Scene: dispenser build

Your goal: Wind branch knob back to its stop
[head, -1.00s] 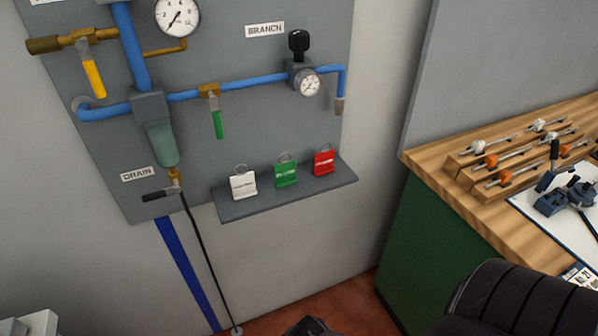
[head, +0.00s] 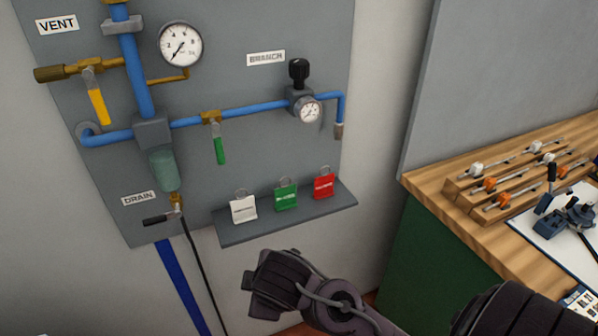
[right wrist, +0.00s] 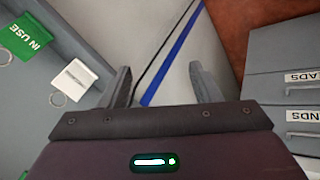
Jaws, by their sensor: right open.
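The branch knob (head: 299,71) is black and ribbed. It stands upright on top of the grey regulator body on the blue branch pipe, right of the BRANCH label (head: 266,58). A small round gauge (head: 309,111) sits on the front of that body; its reading is too small to tell. My right gripper (head: 254,287) is low in the head view, below the tag shelf and well away from the knob. In the right wrist view its two fingers (right wrist: 160,70) stand apart with nothing between them. My left gripper is not in view.
A grey shelf (head: 290,222) on the board carries white (head: 243,208), green (head: 286,196) and red (head: 324,185) tags, above my right gripper. A green-handled valve (head: 219,148) is left of the regulator. A wooden bench (head: 425,181) stands at the right.

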